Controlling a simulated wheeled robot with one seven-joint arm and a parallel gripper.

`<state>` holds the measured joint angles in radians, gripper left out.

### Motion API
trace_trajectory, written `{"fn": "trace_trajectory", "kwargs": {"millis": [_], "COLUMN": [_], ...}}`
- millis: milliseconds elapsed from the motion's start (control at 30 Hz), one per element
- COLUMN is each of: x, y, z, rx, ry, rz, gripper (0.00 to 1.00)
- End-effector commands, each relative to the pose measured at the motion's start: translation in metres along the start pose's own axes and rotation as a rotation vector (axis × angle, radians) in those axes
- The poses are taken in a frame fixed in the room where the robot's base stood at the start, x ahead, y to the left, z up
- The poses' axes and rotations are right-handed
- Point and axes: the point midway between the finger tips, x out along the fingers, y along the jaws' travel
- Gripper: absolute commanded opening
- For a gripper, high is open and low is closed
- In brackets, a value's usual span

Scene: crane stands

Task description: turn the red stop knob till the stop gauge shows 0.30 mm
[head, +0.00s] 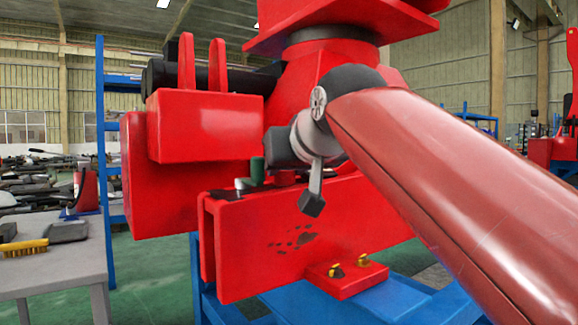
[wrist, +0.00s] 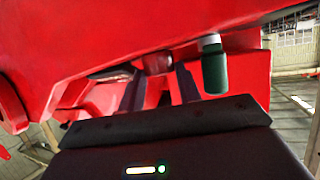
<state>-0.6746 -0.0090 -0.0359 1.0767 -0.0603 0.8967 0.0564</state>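The red stop knob (wrist: 158,62) shows at the top middle of the wrist view, as a small rounded red part under a red beam. My gripper (wrist: 160,72) is open, with one dark finger on each side of the knob. I cannot tell whether the fingers touch it. In the head view my gripper (head: 280,148) is at the crane stand, above a low red round part (head: 285,178) that looks like the knob. My own wrist and arm partly cover this area. I cannot make out the stop gauge or a reading in either view.
A green cylinder (wrist: 214,72) with a grey top stands close to my right finger; it also shows in the head view (head: 257,171). Red beams (head: 300,235) of the stand surround my gripper. A table (head: 60,260) with a yellow brush (head: 24,248) is at left.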

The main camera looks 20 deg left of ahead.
Motion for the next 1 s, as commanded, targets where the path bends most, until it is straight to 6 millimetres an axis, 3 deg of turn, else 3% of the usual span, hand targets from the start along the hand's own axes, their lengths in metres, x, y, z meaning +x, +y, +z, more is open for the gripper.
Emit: {"fn": "trace_trajectory", "kwargs": {"millis": [367,1000], "x": [-0.001,0.004], "y": [0.004,0.015], "z": [-0.001,-0.003], "rx": [-0.031,-0.225], "ry": [-0.001,-0.002], "rz": [-0.084,-0.548], "gripper": [0.11,0.11]}}
